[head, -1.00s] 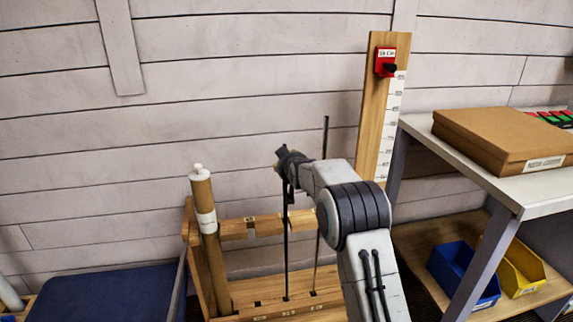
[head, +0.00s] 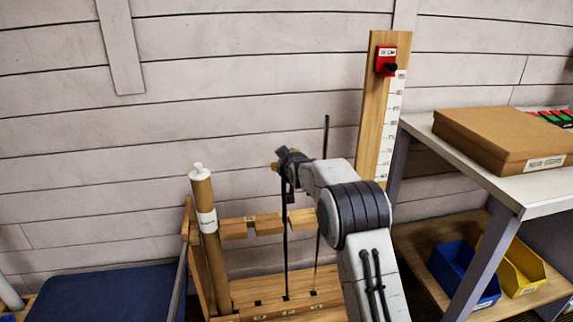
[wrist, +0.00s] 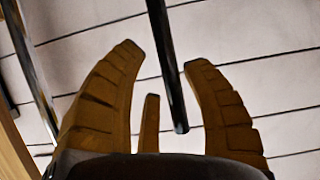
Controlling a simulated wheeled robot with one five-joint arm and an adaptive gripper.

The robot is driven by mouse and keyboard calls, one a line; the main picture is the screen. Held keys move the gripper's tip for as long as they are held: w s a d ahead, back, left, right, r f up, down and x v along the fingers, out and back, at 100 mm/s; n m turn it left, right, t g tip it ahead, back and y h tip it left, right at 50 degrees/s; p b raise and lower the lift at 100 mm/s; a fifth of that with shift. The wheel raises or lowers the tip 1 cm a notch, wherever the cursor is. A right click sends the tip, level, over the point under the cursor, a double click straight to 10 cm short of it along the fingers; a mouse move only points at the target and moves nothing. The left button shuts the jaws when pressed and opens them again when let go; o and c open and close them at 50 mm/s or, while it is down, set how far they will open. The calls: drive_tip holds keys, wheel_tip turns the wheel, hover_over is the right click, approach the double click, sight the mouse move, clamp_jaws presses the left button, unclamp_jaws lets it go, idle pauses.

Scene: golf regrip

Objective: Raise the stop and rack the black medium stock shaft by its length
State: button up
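A thin black shaft (head: 285,235) stands upright in the wooden rack (head: 245,290), its foot at a base slot. My gripper (head: 279,162) is at its upper end. In the wrist view the fingers (wrist: 160,56) are open, with a black shaft (wrist: 170,70) between them. The shaft's end shows near the palm, closer to the right finger; I cannot tell whether they touch. A second dark shaft (head: 325,140) stands to the right, partly behind my arm. The red stop (head: 386,61) with a black knob is near the top of the upright scale board (head: 372,115).
A capped brown tube (head: 206,220) stands at the rack's left. A shiny shaft (wrist: 30,70) shows at the wrist view's left. A bench (head: 520,195) at right holds a cardboard box (head: 500,135), with blue (head: 455,270) and yellow (head: 525,268) bins below.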

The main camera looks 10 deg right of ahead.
drive_tip(key=shift+s, duration=0.1)
drive_tip(key=v, duration=1.1)
drive_tip(key=shift+s+r, duration=0.15)
drive_tip(key=shift+s, duration=0.25)
